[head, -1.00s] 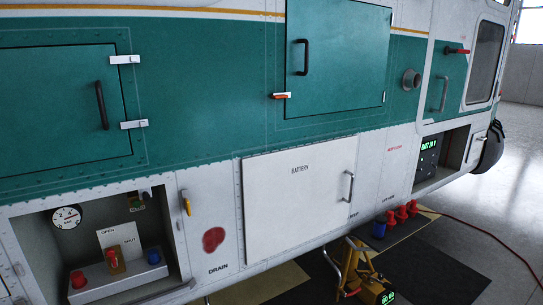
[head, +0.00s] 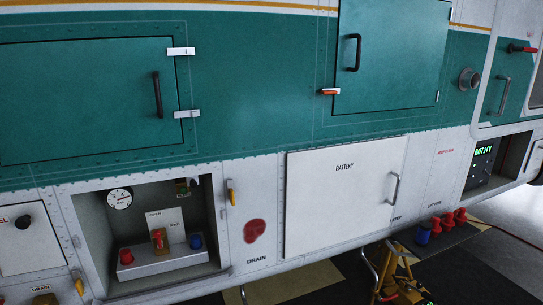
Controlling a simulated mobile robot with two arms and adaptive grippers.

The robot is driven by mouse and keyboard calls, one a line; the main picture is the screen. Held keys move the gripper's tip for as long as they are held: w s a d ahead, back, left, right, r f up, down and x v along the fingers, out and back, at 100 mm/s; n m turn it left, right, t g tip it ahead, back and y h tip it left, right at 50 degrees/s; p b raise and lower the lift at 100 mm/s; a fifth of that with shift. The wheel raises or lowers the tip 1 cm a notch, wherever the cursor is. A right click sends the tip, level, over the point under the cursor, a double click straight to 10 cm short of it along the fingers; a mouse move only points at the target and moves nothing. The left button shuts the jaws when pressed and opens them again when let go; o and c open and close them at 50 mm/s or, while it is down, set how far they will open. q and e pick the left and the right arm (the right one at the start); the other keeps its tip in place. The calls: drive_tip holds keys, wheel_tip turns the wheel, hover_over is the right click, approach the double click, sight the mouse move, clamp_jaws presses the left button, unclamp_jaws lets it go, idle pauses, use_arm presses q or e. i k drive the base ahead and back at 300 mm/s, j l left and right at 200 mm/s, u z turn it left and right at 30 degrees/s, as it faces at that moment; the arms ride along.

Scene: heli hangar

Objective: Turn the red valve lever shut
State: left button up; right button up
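A small red-topped lever on a brass-coloured fitting (head: 158,239) stands in an open recessed bay at the lower left of the helicopter's side. It sits on a grey box (head: 148,262) in front of a white sign (head: 166,224) reading OPEN on the left and SHUT on the right. The lever looks about upright; its exact angle is too small to tell. A red cap (head: 126,256) is left of it and a blue cap (head: 196,242) right of it. Neither of my grippers is in view.
A round gauge (head: 120,198) is at the bay's upper left. A yellow handle (head: 231,192) is on the panel right of the bay. The white BATTERY door (head: 340,200) is shut. A yellow stand (head: 396,272) is on the floor at the lower right.

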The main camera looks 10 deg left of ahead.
sight(157, 233)
drive_tip(key=u, duration=1.25)
